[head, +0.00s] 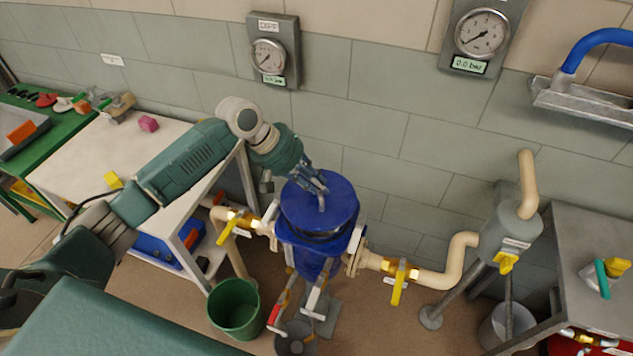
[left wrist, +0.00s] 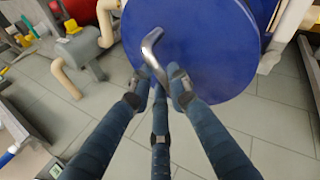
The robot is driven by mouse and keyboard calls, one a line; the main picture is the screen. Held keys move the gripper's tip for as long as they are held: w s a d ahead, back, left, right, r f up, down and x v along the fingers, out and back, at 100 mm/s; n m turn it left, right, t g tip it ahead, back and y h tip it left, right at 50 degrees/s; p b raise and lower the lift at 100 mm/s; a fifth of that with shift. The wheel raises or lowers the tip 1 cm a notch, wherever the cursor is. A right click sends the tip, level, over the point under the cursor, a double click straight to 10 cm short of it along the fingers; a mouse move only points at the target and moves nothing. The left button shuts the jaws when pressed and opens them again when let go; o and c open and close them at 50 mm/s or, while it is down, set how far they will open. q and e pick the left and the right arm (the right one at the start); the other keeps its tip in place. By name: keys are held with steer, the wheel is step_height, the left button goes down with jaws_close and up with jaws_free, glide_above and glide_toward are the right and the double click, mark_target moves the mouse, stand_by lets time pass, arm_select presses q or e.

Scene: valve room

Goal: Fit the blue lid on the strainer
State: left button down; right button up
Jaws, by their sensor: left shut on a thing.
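The blue lid (head: 333,213) is a round disc with a bent metal handle (left wrist: 152,48) on top. It sits at the top of the blue strainer (head: 312,258), roughly level and over its opening; I cannot tell whether it rests fully on the rim. My left gripper (head: 320,187) reaches in from the upper left and is shut on the lid's handle. In the left wrist view the lid (left wrist: 200,40) fills the top middle, with the fingers (left wrist: 160,85) at the handle. My right gripper is not in view.
Pipes with yellow-handled valves (head: 399,283) join the strainer on both sides. A green bucket (head: 236,310) stands on the floor to the left. A white table (head: 80,160) is at left, a grey bench (head: 590,225) at right. Gauges (head: 268,57) hang on the wall behind.

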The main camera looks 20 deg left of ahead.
mark_target(316, 197)
arm_select(q)
steer(key=shift+w, duration=0.1)
stand_by(0.3)
steer(key=shift+f, duration=1.35)
steer(key=shift+f, duration=0.25)
steer(key=shift+f, duration=0.65)
steer(key=shift+f, duration=0.6)
stand_by(0.8)
steer(key=shift+f, duration=0.35)
stand_by(0.8)
